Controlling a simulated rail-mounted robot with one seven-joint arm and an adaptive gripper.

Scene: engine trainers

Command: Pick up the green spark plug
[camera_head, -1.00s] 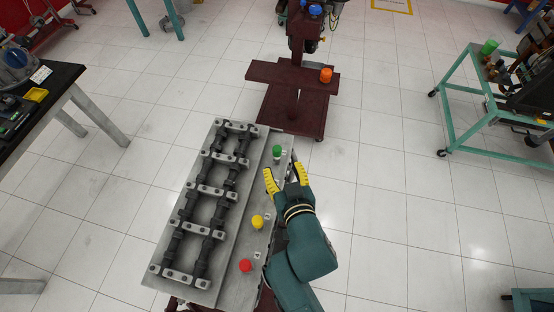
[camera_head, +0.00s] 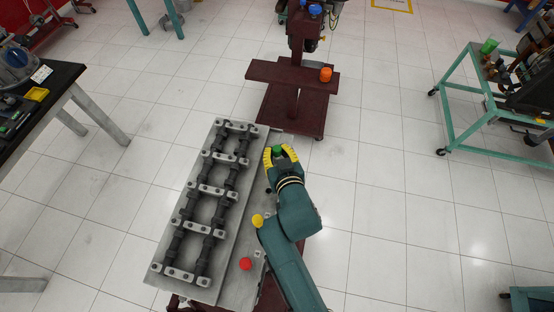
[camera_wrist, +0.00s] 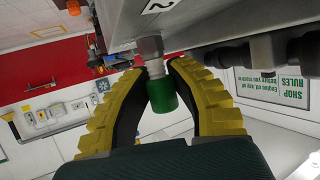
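The green spark plug stands in the sloped side of the grey engine head (camera_head: 165,285), at its far right end. Its green cap (camera_head: 278,150) shows between the yellow fingers in the head view. In the wrist view, the green cap (camera_wrist: 162,95) has a metal body that runs up into the grey block. My gripper (camera_head: 280,153) has one finger on each side of the plug. In the wrist view, my gripper (camera_wrist: 158,72) has both dark pads against the cap's sides, with no clear gap, so it looks shut on it. The plug is still seated in the block.
A yellow plug (camera_head: 257,220) and a red plug (camera_head: 245,264) stand along the same side, nearer the front. Dark rocker shafts (camera_head: 188,208) cover the head's top. A maroon stand (camera_head: 293,110) with an orange cap (camera_head: 325,75) is just beyond. Open floor lies to the right.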

